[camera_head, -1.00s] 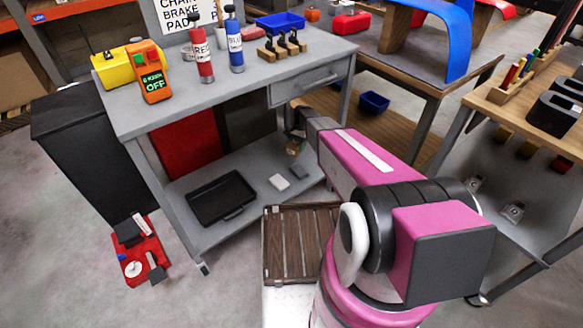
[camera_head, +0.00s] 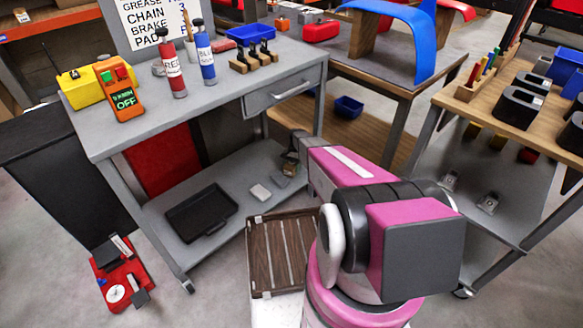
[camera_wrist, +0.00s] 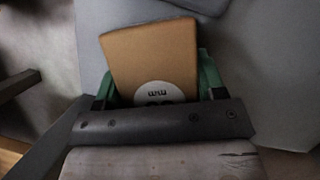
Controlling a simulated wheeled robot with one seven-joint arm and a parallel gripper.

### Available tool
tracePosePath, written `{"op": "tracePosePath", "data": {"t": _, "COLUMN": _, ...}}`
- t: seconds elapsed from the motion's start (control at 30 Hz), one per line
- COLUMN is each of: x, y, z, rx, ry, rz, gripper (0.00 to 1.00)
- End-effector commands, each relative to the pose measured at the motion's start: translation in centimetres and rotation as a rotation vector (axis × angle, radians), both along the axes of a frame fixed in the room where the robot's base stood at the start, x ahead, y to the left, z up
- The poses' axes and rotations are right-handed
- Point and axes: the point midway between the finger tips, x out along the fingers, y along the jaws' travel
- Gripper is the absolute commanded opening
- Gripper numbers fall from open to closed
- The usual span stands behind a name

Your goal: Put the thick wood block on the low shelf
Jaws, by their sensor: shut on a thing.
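The thick wood block (camera_wrist: 150,60) is tan with a white round label and fills the middle of the wrist view. My gripper (camera_wrist: 154,85) is shut on it, with a green fingertip on each side. In the head view my gripper (camera_head: 290,160) is at the right end of the grey workbench's low shelf (camera_head: 232,176), under the worktop. The block is too small and dark there to make out clearly. I cannot tell whether it touches the shelf.
The worktop (camera_head: 130,138) and a bench leg are close to my arm. A slatted brown crate (camera_head: 257,287) is in front.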

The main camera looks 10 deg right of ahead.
Motion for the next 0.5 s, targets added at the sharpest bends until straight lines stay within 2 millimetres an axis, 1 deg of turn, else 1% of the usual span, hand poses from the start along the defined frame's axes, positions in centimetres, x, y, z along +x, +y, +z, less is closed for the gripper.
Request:
{"op": "tracePosePath", "data": {"t": 0.33, "x": -0.01, "y": 0.02, "z": -0.28, "rx": 0.0, "ry": 0.0, "rz": 0.0, "gripper": 0.29}}
{"op": "tracePosePath", "data": {"t": 0.37, "x": -0.02, "y": 0.01, "z": -0.34, "rx": 0.0, "ry": 0.0, "rz": 0.0, "gripper": 0.67}}
{"op": "tracePosePath", "data": {"t": 0.4, "x": -0.03, "y": 0.02, "z": -0.29, "rx": 0.0, "ry": 0.0, "rz": 0.0, "gripper": 0.8}}
{"op": "tracePosePath", "data": {"t": 0.43, "x": -0.03, "y": 0.02, "z": -0.29, "rx": 0.0, "ry": 0.0, "rz": 0.0, "gripper": 0.89}}
{"op": "tracePosePath", "data": {"t": 0.5, "x": -0.04, "y": 0.02, "z": -0.29, "rx": 0.0, "ry": 0.0, "rz": 0.0, "gripper": 0.89}}
